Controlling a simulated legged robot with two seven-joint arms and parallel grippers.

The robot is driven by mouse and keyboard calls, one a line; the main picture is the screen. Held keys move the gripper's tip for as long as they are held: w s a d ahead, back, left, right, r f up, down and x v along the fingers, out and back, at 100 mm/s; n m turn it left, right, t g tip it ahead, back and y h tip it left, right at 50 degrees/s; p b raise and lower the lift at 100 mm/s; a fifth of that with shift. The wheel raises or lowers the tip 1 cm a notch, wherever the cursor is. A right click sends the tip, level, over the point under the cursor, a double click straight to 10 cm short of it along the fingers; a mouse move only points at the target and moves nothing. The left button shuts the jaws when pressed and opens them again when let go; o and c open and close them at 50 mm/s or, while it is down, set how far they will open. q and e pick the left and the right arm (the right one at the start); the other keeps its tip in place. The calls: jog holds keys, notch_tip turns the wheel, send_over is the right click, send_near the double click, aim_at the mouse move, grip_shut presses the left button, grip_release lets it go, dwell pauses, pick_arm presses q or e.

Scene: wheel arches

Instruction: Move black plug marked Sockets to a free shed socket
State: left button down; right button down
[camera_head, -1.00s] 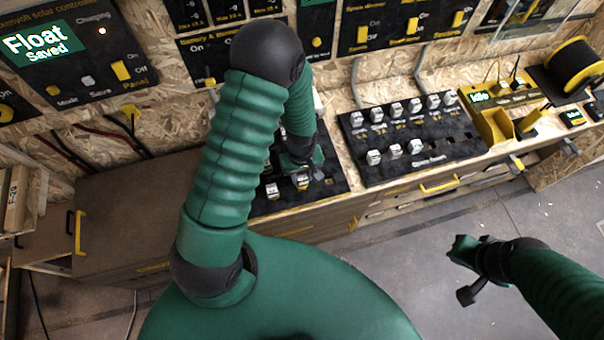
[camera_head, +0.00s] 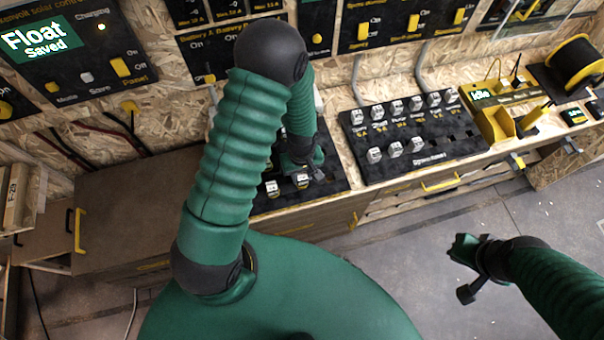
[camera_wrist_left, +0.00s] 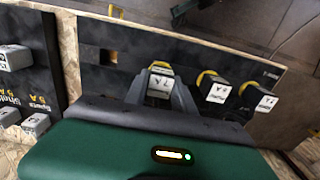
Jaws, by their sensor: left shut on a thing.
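My left gripper (camera_head: 303,168) is over the black shed board (camera_head: 335,186), mostly hidden behind my own arm. In the left wrist view its fingers (camera_wrist_left: 160,92) close around a plug (camera_wrist_left: 161,80) with a white label on top and a yellow edge. Whether the plug is seated or lifted is unclear. Two similar plugs (camera_wrist_left: 216,90) and (camera_wrist_left: 258,97) stand to its right. An open socket (camera_wrist_left: 108,57) shows left of the held plug. I cannot read "Sockets" on any plug. My right gripper (camera_head: 470,268) hangs over the floor, away from the boards; its jaws are unclear.
A second black board (camera_head: 435,160) with two rows of labelled plugs lies to the right. Beyond it are a yellow tester (camera_head: 495,122) reading "Idle" and a black spool (camera_head: 576,64). Control panels line the back wall. Wooden drawers and open floor (camera_head: 390,255) are in front.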

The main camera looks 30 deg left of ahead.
pick_arm(q)
jog(key=shift+f, duration=0.15)
jog(key=shift+f+b, duration=0.45)
jog(key=shift+f, duration=0.2)
dwell(0.5)
jog(key=c, duration=1)
grip_release()
jog(key=shift+o, duration=0.6)
jog(key=o, duration=0.4)
